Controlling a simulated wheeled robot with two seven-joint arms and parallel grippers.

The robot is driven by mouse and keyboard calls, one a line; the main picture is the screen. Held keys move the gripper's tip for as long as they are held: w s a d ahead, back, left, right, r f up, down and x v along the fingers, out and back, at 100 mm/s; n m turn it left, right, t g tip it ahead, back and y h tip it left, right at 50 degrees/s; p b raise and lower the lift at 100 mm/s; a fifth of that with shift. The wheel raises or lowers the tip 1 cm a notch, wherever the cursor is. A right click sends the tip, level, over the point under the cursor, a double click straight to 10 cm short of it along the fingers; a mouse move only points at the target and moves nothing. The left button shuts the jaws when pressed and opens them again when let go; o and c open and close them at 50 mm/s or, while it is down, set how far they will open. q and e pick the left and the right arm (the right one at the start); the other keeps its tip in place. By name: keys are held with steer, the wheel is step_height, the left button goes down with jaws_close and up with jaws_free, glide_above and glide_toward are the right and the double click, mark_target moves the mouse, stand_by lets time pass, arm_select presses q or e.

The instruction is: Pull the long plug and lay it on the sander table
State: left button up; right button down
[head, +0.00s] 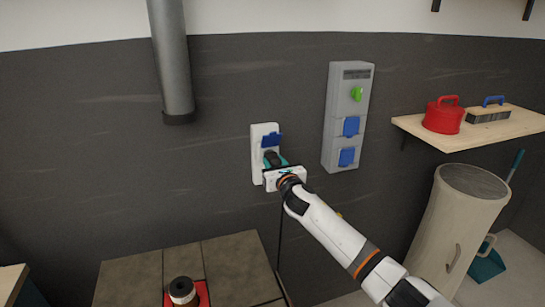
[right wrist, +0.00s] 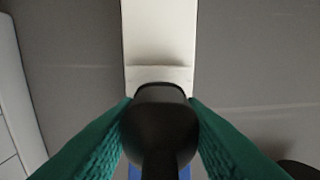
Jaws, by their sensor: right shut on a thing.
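A black plug (head: 271,157) is at the white wall socket box (head: 257,150) with a blue flap. My right gripper (head: 274,161) is shut on it, and the teal fingers press on both sides of the plug. In the right wrist view the plug (right wrist: 162,122) sits between the fingers in front of the white socket box (right wrist: 159,40). I cannot tell whether it is fully seated. A dark cord hangs below the gripper towards the tiled table (head: 227,262) at lower left, perhaps the sander table. My left gripper is out of view.
A red piece with a dark roll (head: 183,290) is on the tiled table's front. A grey panel (head: 340,110) with a green knob is right of the socket. A grey pipe (head: 172,60) hangs at left. A shelf (head: 470,125) and pale bin (head: 455,220) are at right.

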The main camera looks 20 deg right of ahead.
steer(key=shift+s+d+p, duration=0.1)
steer(key=shift+s+p, duration=1.2)
steer(key=shift+s, duration=0.8)
steer(key=shift+s+d+p, duration=0.1)
steer(key=shift+s+p, duration=1.2)
steer(key=shift+s, duration=1.2)
steer(key=shift+r, duration=0.1)
